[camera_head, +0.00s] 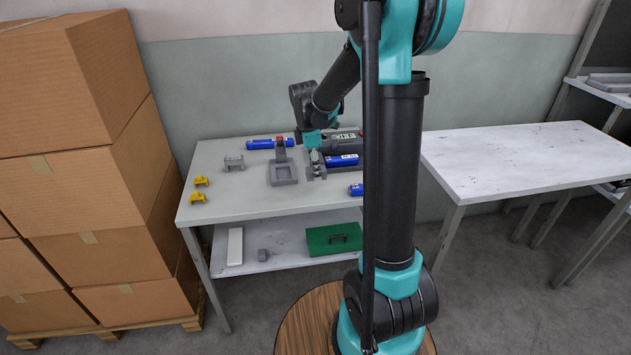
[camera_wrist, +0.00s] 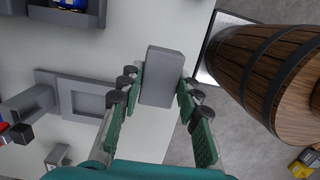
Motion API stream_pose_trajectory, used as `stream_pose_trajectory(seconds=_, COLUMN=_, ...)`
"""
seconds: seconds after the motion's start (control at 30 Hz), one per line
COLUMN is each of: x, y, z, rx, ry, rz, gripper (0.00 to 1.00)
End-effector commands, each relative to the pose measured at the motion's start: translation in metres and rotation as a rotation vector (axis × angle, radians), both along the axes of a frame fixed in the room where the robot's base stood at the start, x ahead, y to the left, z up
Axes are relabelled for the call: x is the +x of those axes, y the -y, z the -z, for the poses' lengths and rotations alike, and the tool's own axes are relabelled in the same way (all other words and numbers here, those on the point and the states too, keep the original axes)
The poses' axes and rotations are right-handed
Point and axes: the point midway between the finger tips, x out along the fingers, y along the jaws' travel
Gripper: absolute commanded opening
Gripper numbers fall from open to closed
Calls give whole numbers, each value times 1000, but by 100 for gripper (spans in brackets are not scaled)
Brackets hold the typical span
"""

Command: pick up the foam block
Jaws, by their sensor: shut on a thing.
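The foam block (camera_wrist: 164,68) is a plain grey rectangular block in the wrist view. My gripper (camera_wrist: 158,98) has its green-padded fingers on both sides of the block and is shut on it. The block sticks out beyond the fingertips, over the light tabletop near its edge. Whether it touches the table cannot be told. In the head view my gripper (camera_head: 315,158) is small and over the left table, and the block cannot be clearly made out there.
The left table (camera_head: 225,203) bears a grey square frame (camera_head: 284,181), a grey bracket (camera_head: 234,162), yellow brackets (camera_head: 200,181) and blue cylinders (camera_head: 262,144). A green case (camera_head: 333,238) lies on the lower shelf. The right table (camera_head: 520,158) is bare. Stacked cartons (camera_head: 90,150) stand at left.

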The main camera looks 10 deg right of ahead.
Motion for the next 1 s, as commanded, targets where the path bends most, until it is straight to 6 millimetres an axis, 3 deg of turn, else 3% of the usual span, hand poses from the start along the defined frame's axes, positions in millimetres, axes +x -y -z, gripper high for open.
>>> stream_pose_trajectory(seconds=0.2, x=-1, y=0, z=-63, rx=0, ry=0, rz=0, gripper=18)
stream_pose_trajectory(seconds=0.5, x=0, y=0, z=-122, rx=0, ry=0, rz=0, gripper=18)
stream_pose_trajectory(seconds=0.7, x=0, y=0, z=-137, rx=0, ry=0, rz=0, gripper=18)
stream_pose_trajectory(seconds=1.0, x=0, y=0, z=-140, rx=0, ry=0, rz=0, gripper=18)
